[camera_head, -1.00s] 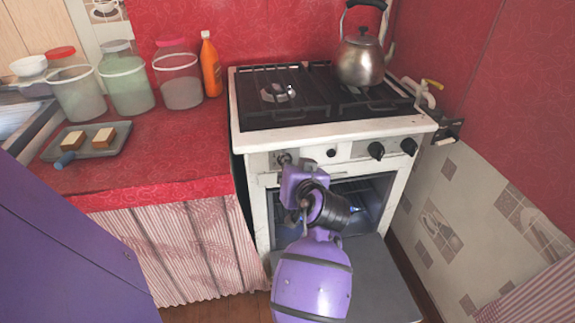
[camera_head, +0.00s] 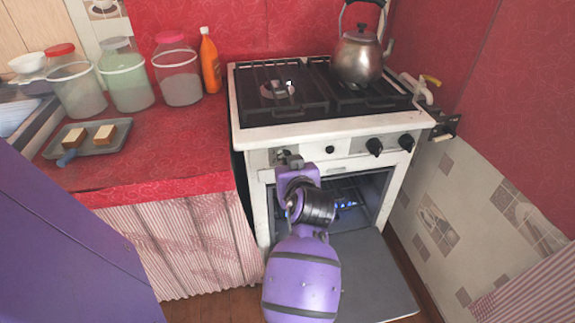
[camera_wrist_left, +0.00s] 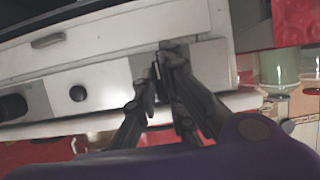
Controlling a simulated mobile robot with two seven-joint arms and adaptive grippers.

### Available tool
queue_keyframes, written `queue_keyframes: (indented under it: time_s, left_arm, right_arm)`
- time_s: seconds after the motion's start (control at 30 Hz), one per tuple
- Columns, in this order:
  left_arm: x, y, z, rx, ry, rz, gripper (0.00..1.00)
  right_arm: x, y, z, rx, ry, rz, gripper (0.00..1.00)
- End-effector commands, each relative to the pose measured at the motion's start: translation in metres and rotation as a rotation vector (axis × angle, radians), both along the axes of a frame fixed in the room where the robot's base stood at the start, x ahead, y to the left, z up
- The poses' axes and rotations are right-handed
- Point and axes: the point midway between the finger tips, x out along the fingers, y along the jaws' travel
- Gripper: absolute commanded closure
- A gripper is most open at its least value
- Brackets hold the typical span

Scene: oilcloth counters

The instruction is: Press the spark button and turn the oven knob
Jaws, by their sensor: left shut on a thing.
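The stove's front panel carries a small round black spark button (camera_head: 329,149), also in the left wrist view (camera_wrist_left: 77,93). My left gripper (camera_head: 288,158) is at the panel's left end, left of the button and apart from it. In the left wrist view, its fingers (camera_wrist_left: 158,75) are shut on the oven knob (camera_wrist_left: 155,72), which they mostly hide. Blue flames (camera_head: 346,204) show inside the open oven (camera_head: 365,190). My right gripper is not in view.
Two black knobs (camera_head: 374,146) sit further right on the panel. The lowered oven door (camera_head: 375,280) juts out below. A kettle (camera_head: 360,58) stands on the hob. Jars, a bottle (camera_head: 210,62) and a tray (camera_head: 112,146) are on the red counter left.

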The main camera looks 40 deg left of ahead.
Motion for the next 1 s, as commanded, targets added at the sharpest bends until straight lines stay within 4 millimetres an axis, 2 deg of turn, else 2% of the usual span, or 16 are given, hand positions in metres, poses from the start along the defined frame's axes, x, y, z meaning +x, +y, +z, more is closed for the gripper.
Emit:
queue_keyframes:
  time_s: [0.03,0.07,0.2,0.57,1.0]
  left_arm:
    - [0.001,0.003,0.005,0.009,-0.009,0.003,1.00]
    - [0.001,0.003,0.005,0.009,-0.009,0.003,0.87]
    - [0.001,0.002,0.004,0.008,-0.008,0.001,0.72]
    - [-0.002,-0.003,0.003,0.002,-0.003,0.000,0.72]
    - [-0.040,-0.046,0.025,0.001,-0.001,-0.002,0.72]
  right_arm:
    - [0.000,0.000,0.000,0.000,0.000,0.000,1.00]
    - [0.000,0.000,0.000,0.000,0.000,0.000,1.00]
    - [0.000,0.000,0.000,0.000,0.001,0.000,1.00]
    - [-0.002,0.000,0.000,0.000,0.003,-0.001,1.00]
    - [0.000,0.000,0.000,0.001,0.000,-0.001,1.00]
